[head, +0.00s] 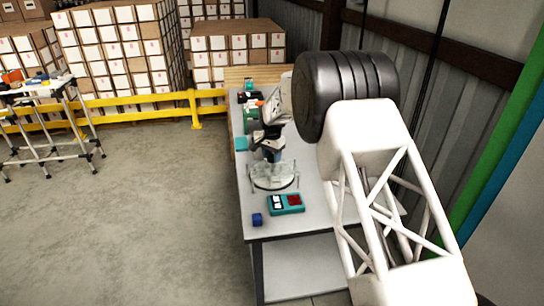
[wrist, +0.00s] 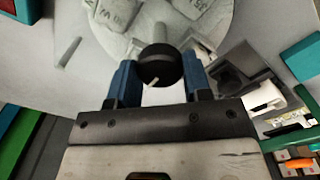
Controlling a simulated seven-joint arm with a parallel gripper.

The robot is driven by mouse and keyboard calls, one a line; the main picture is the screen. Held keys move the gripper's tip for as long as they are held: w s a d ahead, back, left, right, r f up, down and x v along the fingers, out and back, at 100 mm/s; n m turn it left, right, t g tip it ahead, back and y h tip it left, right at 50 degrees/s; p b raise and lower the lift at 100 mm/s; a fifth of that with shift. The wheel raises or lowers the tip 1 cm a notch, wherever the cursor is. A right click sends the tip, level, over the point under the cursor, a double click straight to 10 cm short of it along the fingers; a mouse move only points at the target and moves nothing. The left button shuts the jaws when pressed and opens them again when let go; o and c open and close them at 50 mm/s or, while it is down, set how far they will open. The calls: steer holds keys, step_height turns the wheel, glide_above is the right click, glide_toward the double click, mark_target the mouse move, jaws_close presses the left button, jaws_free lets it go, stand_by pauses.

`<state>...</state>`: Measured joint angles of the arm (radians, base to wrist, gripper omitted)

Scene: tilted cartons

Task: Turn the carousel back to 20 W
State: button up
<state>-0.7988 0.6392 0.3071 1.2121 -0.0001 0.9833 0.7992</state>
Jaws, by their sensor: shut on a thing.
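The carousel is a round pale disc (wrist: 220,45) at the top of the wrist view, bearing pale blocks (wrist: 116,12) with upside-down marks that are hard to read. In the head view the carousel (head: 262,183) stands on the table, below my gripper (head: 272,158). A round black knob (wrist: 159,62) with a white pointer line sits at the carousel's near side in the wrist view. My gripper (wrist: 156,75) has its two blue fingers on either side of the knob and is shut on it. The pointer slants toward the lower left. The far part of the disc is cut off.
A teal block (head: 241,144) lies at the left edge. A dark bracket (wrist: 240,70) stands right of my fingers.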

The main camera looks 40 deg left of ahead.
steer(key=o, duration=1.3)
steer(key=shift+r, duration=0.15)
steer(key=shift+r, duration=3.8)
